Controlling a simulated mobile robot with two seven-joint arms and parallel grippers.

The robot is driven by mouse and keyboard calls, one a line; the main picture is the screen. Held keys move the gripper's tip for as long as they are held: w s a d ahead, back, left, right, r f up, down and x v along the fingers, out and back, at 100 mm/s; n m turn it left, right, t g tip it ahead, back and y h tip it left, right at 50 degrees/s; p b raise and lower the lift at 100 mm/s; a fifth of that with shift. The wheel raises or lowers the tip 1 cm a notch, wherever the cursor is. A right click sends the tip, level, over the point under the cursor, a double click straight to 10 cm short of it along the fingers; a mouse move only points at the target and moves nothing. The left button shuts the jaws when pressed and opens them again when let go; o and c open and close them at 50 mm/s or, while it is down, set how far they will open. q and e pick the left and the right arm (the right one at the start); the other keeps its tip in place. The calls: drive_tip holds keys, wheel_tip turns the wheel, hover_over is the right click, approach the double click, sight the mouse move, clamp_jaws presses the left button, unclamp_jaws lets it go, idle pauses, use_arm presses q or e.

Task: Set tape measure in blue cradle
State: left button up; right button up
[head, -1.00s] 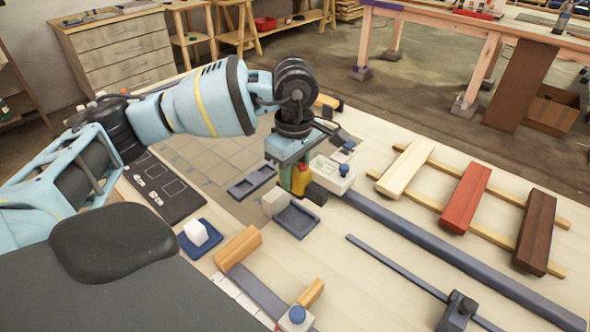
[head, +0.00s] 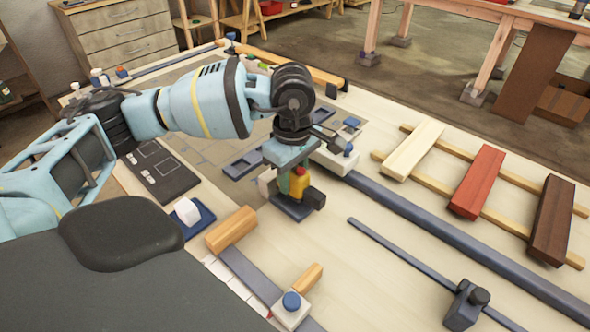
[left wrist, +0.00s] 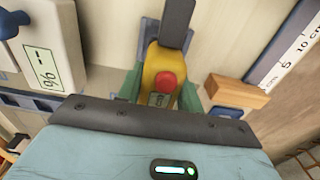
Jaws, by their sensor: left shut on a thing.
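The tape measure (head: 299,182) is yellow with a red button and a dark part sticking out. It also shows in the left wrist view (left wrist: 162,72). My left gripper (head: 291,180) is shut on it, with green fingers at its sides. The slate-blue cradle (head: 288,210), a shallow tray with a raised rim, lies directly below the tape measure and partly hidden by it; part of it shows behind the tape measure in the left wrist view (left wrist: 150,35). I cannot tell whether the tape measure touches the cradle. My right gripper is not in view.
A white block sits in a dark blue tray (head: 204,220) at left. A white device (head: 335,160) stands close behind the gripper. A wooden block (head: 231,231) lies in front. A long dark rail (head: 440,235) and coloured laths (head: 477,182) occupy the right.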

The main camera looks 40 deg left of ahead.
use_arm(q)
drive_tip(key=shift+f+b, duration=0.35)
drive_tip(key=shift+f, duration=0.45)
drive_tip(key=shift+f+b, duration=0.3)
drive_tip(key=shift+f, duration=0.3)
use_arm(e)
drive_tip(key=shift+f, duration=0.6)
use_arm(q)
drive_tip(key=o, duration=1.3)
drive_tip(key=shift+r+p, duration=2.2)
drive_tip(key=shift+r, duration=1.85)
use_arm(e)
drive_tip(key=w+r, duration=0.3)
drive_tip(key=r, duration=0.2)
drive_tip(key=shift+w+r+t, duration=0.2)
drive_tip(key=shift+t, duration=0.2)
use_arm(q)
drive_tip(key=shift+s+f, duration=0.1)
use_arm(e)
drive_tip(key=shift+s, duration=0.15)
